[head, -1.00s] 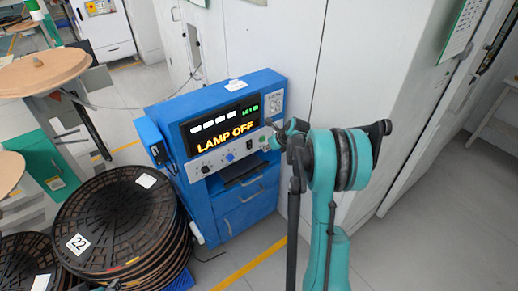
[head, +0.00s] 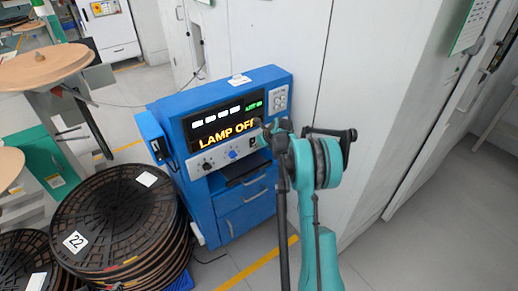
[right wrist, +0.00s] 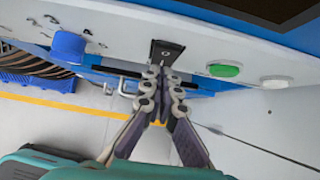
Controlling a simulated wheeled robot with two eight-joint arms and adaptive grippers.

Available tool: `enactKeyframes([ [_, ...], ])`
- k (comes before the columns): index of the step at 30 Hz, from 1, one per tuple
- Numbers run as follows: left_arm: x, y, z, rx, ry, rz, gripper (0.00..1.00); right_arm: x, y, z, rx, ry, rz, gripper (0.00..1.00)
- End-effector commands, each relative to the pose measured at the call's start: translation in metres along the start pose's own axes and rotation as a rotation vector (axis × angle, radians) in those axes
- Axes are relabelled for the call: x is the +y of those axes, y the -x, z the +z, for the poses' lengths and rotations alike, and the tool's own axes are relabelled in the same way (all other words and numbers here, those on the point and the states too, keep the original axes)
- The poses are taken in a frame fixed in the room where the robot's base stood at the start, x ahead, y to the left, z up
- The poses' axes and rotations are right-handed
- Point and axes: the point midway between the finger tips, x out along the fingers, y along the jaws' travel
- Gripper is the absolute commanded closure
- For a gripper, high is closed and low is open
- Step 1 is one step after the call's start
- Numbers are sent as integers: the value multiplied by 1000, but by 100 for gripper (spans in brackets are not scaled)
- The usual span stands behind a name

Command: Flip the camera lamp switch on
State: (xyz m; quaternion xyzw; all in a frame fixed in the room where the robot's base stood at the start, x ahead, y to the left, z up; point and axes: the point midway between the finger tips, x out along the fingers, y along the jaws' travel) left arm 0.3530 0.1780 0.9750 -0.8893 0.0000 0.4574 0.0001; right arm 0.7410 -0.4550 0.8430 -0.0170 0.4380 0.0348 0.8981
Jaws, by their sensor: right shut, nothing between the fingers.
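A blue cabinet (head: 240,215) carries a dark display (head: 222,122) that reads LAMP OFF in yellow. Below the display is a pale control panel with a small black rocker switch (head: 252,142). The switch (right wrist: 167,52) shows large in the right wrist view. My right gripper (right wrist: 163,70) is shut and empty, with its fingertips at the lower edge of the switch. I cannot tell whether they touch it. In the head view my right gripper (head: 266,136) is just right of the switch and covers the panel's right end. My left gripper is out of view.
A blue knob (right wrist: 68,46) is left of the switch; a green button (right wrist: 224,70) and a white button (right wrist: 276,82) are right of it. Stacked black reels (head: 115,215) stand left of the cabinet. A pale wall stands behind it. Floor to the right is clear.

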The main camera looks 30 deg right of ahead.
Motion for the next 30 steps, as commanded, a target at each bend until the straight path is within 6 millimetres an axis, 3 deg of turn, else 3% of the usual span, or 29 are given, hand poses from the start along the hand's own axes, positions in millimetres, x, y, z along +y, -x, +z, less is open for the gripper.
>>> enactKeyframes([
  [16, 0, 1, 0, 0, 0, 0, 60, 0, -6, 3, 0, 0, 1, 100],
  [30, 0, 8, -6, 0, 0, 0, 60, 0, 8, 14, -2, 0, 1, 100],
])
